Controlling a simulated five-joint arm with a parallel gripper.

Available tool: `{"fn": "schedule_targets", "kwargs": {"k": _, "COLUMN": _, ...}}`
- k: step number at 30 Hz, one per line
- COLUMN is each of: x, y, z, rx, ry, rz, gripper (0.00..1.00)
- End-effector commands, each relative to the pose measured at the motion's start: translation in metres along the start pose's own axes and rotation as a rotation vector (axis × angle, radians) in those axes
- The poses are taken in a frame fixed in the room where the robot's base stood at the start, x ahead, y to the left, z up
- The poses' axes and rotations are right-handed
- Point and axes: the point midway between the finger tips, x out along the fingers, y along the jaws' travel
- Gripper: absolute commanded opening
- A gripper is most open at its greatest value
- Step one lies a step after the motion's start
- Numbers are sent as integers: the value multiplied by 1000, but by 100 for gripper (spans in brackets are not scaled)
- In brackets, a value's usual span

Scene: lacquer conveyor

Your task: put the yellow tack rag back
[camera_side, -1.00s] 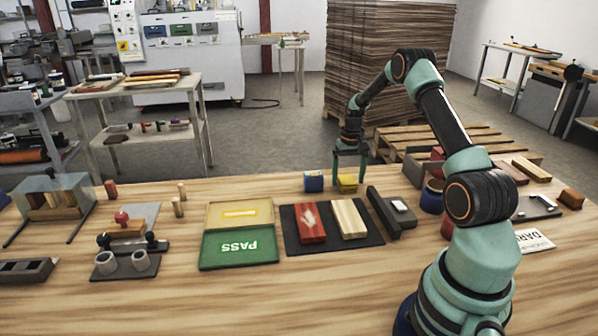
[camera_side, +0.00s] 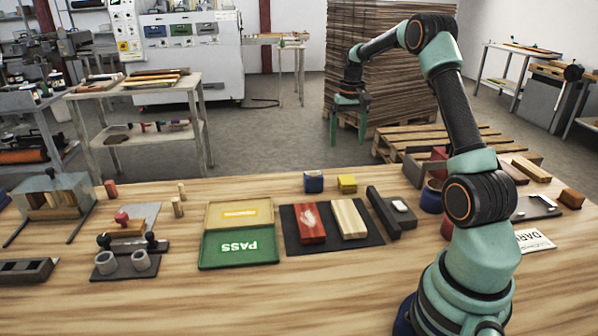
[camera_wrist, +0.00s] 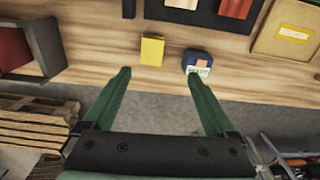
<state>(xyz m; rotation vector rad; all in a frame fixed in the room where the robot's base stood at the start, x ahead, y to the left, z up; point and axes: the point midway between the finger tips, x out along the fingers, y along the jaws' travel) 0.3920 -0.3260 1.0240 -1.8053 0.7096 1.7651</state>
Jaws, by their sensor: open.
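The yellow tack rag (camera_side: 347,183) is a small yellow block lying on the table near its far edge, just right of a blue container (camera_side: 314,182). In the wrist view the rag (camera_wrist: 152,50) lies on the wood beyond my fingertips, left of the blue container (camera_wrist: 197,62), which carries a pale label. My gripper (camera_side: 348,142) is open and empty, raised beyond the far table edge and apart from the rag. Its two green fingers (camera_wrist: 158,75) are spread wide in the wrist view.
A dark mat (camera_side: 290,246) with a red block (camera_side: 309,222) and a striped wooden block (camera_side: 348,218) lies in front of the rag. A green PASS tray (camera_side: 238,248) lies at left. A pallet (camera_side: 440,140) is on the floor behind.

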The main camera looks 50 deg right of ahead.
Motion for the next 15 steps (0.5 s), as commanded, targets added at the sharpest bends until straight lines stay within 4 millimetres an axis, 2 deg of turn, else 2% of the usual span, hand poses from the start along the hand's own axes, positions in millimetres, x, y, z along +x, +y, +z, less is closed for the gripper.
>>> {"fn": "schedule_targets", "kwargs": {"k": 6, "x": -59, "y": -67, "z": 46, "rx": -159, "ry": 102, "rz": -16, "gripper": 91}}
{"fn": "schedule_targets", "kwargs": {"k": 9, "x": -80, "y": -95, "z": 76, "rx": -238, "ry": 149, "rz": -29, "gripper": 91}}
{"fn": "schedule_targets", "kwargs": {"k": 15, "x": -110, "y": -135, "z": 145, "rx": -394, "ry": 245, "rz": -64, "gripper": 91}}
